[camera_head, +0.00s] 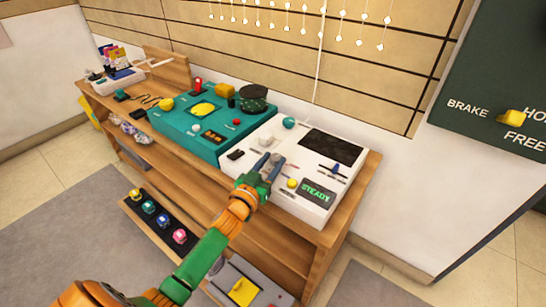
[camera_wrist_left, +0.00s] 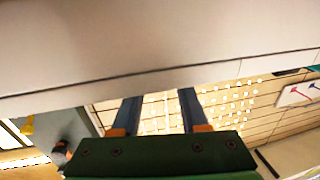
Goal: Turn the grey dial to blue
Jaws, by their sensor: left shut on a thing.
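My left gripper (camera_head: 269,160) reaches in from below and is at the front left part of the white console (camera_head: 318,212), pointing at its top. It is shut on what I take to be the grey dial, which the fingers hide almost wholly. No colour marks around the dial can be made out. In the left wrist view, the two dark fingers (camera_wrist_left: 158,105) run up to the console's pale surface (camera_wrist_left: 150,40), and their tips are hidden behind its edge. My right gripper is in neither view.
The white console has a dark screen (camera_head: 334,147), a teal knob (camera_head: 289,122), a yellow button (camera_head: 292,183) and a green "STEADY" display (camera_head: 318,192). A teal console (camera_head: 178,130) stands to its left on the wooden bench (camera_head: 355,195). A shelf below holds several coloured items.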

